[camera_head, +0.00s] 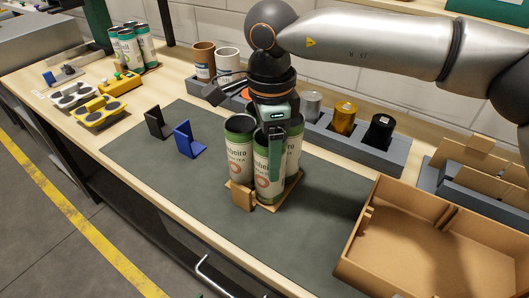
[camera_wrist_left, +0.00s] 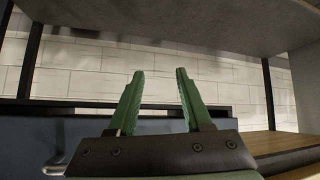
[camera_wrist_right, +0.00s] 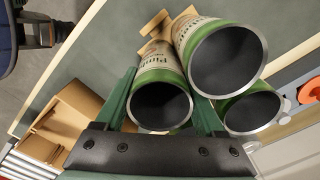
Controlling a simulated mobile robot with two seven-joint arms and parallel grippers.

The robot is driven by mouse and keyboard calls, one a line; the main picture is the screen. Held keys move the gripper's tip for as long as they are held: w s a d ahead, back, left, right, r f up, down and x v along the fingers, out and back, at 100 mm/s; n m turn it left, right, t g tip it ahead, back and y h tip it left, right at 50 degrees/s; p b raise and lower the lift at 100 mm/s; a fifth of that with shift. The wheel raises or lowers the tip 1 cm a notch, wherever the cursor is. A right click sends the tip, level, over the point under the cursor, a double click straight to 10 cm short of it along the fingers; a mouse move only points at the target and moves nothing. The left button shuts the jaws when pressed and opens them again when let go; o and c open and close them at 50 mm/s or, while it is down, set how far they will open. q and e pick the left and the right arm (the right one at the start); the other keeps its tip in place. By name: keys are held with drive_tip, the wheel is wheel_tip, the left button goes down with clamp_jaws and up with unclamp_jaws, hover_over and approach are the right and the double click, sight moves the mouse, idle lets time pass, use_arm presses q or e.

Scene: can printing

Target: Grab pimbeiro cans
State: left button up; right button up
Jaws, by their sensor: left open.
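Three green-and-white pimbeiro cans (camera_head: 240,160) stand upright, close together on a small wooden holder (camera_head: 243,196) on the dark mat. My right gripper (camera_head: 276,165) is lowered over them from above. In the right wrist view, one open-topped can (camera_wrist_right: 160,106) lies between its two green fingers, which are close along its sides; whether they press on it I cannot tell. The other two cans (camera_wrist_right: 226,60) are beside it. More such cans (camera_head: 128,48) stand in a rack at the back left. My left gripper (camera_wrist_left: 160,85) is open and empty, facing a tiled wall.
A brown open box (camera_head: 425,258) is at the front right. Behind the cans, a grey holder (camera_head: 316,135) carries silver, gold and black cylinders. Black and blue brackets (camera_head: 188,141) stand left on the mat, yellow fixtures (camera_head: 100,112) further left. The mat's front-left part is clear.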

drive_tip(key=c, duration=0.9)
